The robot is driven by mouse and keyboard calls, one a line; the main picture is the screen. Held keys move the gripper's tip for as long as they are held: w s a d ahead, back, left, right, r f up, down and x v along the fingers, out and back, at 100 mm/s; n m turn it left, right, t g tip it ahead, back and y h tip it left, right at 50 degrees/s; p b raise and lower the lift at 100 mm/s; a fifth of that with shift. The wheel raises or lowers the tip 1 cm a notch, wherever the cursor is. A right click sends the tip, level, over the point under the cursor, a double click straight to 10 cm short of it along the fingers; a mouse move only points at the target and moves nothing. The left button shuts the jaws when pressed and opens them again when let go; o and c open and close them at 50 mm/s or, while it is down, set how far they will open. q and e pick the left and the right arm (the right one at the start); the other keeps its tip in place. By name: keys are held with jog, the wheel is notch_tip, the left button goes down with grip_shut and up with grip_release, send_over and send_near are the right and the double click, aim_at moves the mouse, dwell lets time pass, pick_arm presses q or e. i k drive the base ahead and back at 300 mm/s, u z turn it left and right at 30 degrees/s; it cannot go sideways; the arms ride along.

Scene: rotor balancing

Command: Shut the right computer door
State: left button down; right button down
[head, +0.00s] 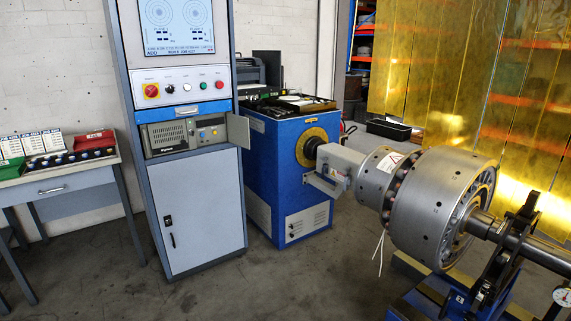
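The right computer door (238,130) is a small grey panel that stands open, swung outward at the right edge of the computer bay in the tall grey cabinet (200,205). Behind it the bay is exposed, and the computer (168,135) shows its dark-vented front and a lighter section with small controls. A left computer door cannot be made out clearly. Neither of my grippers is in the head view.
A blue machine (290,165) stands close to the right of the cabinet, coupled to a large metal rotor (415,215). A grey side table (65,185) with small boxes stands at left. Floor (270,285) before the cabinet is clear.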

aim_at(238, 127)
jog(key=i, duration=2.85)
jog(key=u, duration=0.9)
